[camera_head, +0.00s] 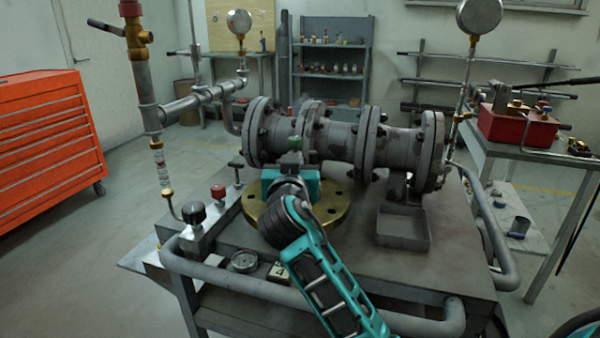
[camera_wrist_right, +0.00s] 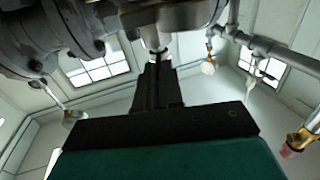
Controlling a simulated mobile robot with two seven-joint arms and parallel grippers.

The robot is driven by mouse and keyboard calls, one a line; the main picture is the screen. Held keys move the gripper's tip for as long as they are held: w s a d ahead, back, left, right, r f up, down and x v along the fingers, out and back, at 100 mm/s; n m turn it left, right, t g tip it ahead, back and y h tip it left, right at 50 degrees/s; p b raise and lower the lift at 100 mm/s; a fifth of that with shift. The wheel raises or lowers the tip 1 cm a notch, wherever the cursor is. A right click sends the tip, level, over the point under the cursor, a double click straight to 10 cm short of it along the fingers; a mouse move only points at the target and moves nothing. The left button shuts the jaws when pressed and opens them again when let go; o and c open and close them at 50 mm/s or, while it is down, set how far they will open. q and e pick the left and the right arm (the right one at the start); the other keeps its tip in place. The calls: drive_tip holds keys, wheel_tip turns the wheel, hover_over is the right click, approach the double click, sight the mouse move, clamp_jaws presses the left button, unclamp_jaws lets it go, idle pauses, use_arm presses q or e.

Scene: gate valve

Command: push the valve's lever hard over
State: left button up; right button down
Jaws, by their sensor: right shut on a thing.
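The flanged grey valve and pipe body (camera_head: 340,138) lies across the middle of the bench. My right gripper (camera_head: 296,160) reaches up from the front, above the brass flange plate (camera_head: 335,207). Its dark fingers are shut at the near side of the valve. A small green piece (camera_head: 295,143) shows at the fingertips and seems to be part of the valve's lever; the rest of it is hidden. In the right wrist view the dark fingers (camera_wrist_right: 160,80) are together, with a pale metal stem (camera_wrist_right: 153,43) just beyond them. My left gripper is out of view.
A black knob (camera_head: 194,212) and a red knob (camera_head: 218,192) stand left of the gripper. A bent guard pipe (camera_head: 360,312) runs along the bench front. An open grey tray (camera_head: 404,228) sits to the right. A red toolbox (camera_head: 515,128) stands on the right-hand table.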

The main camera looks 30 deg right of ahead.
drive_tip(key=m+g+h+b, duration=0.1)
drive_tip(key=w+a+m+g+h+b, duration=0.1)
drive_tip(key=b, duration=0.1)
drive_tip(key=m+g+h+b, duration=0.1)
drive_tip(key=g+h+b, duration=0.1)
drive_tip(key=shift+w+a+f+m, duration=0.2)
drive_tip(key=shift+a+f+m, duration=0.05)
drive_tip(key=shift+f+m, duration=0.1)
drive_tip(key=m+g+h+b, duration=0.2)
drive_tip(key=shift+w+a+r+g, duration=0.2)
drive_tip(key=shift+w+g, duration=0.15)
drive_tip(key=shift+g, duration=0.05)
drive_tip(key=shift+w+r+m+g+h+b, duration=0.1)
drive_tip(key=shift+w+m+g+h+b, duration=0.15)
drive_tip(key=shift+m+g, duration=0.4)
drive_tip(key=shift+s, duration=0.1)
drive_tip(key=c, duration=1.3)
unclamp_jaws()
drive_tip(key=shift+o, duration=0.2)
